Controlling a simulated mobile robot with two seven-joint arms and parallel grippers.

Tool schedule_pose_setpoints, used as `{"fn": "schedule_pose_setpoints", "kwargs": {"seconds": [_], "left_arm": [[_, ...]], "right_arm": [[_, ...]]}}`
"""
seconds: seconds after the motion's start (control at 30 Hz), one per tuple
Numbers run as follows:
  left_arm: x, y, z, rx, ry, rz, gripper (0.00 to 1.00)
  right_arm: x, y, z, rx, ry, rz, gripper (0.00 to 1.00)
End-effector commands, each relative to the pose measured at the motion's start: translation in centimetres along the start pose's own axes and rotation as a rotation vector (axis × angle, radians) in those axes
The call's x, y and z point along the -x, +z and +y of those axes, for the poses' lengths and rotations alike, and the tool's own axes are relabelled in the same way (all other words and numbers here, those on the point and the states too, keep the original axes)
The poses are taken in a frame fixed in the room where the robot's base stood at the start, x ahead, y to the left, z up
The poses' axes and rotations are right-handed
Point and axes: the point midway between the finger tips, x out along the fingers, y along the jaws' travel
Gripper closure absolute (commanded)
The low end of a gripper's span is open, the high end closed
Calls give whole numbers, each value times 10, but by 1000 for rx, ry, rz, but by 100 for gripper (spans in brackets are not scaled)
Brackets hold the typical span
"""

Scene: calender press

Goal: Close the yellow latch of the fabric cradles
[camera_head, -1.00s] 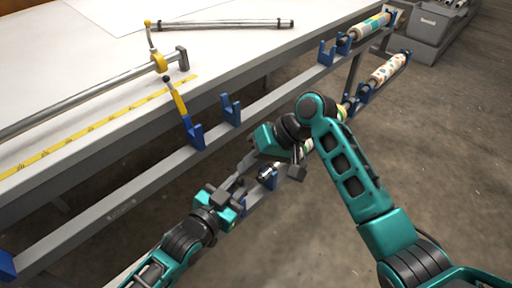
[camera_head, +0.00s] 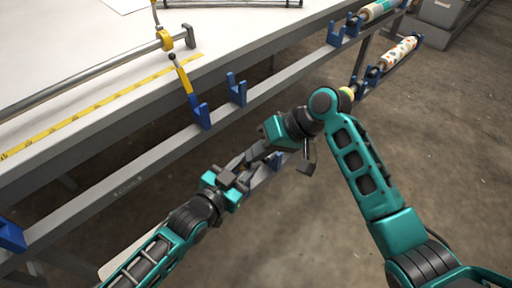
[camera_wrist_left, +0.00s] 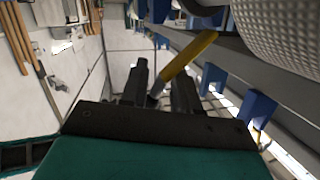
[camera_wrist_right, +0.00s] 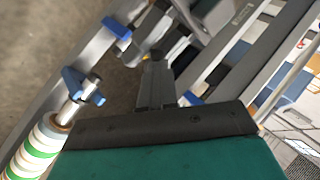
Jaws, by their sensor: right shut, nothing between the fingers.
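A yellow latch (camera_head: 184,79) stands raised and tilted at a blue cradle (camera_head: 201,112) on the upper rail. My left gripper (camera_head: 243,168) is below and right of that cradle, near the lower rail. In the left wrist view a yellow latch bar (camera_wrist_left: 188,55) slants behind its two spread fingers (camera_wrist_left: 160,88); its dark end shows in the gap, and I cannot tell whether they touch it. My right gripper (camera_wrist_right: 154,75) is shut and empty; the right wrist view shows a striped fabric roll (camera_wrist_right: 38,150) and a blue cradle (camera_wrist_right: 80,85) to its left.
The white table (camera_head: 70,45) carries a metal bar and a yellow measuring tape (camera_head: 100,105). Fabric rolls (camera_head: 399,52) rest in cradles at the back right. Grey bins (camera_head: 442,12) stand beyond. The floor at right is open. My two grippers are close together.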

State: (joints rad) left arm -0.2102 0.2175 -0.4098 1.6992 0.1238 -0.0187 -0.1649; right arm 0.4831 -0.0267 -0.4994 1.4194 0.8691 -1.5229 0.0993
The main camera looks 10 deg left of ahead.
Motion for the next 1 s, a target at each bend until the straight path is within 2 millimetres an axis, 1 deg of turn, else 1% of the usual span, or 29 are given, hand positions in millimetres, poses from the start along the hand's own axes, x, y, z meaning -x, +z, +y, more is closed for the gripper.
{"fn": "schedule_pose_setpoints", "kwargs": {"seconds": [0.03, 0.07, 0.77, 0.87, 0.97, 1.0], "left_arm": [[1, 5, 8, 11, 13, -10, 66], [1, 4, 8, 10, 13, -9, 63], [0, 0, 4, -3, 8, 2, 63], [5, 1, 4, -4, 8, 1, 63], [16, 1, 4, -4, 7, -1, 63], [23, 1, 5, -4, 8, -1, 63]], "right_arm": [[-7, 3, -1, -5, -5, -8, 100], [-7, 3, -1, -5, -6, -7, 100], [-8, 2, -4, -1, -11, -4, 100], [-8, 2, -4, -1, -11, -4, 100], [-8, 2, -4, -1, -11, -4, 100], [-8, 2, -4, -1, -11, -4, 100]]}}
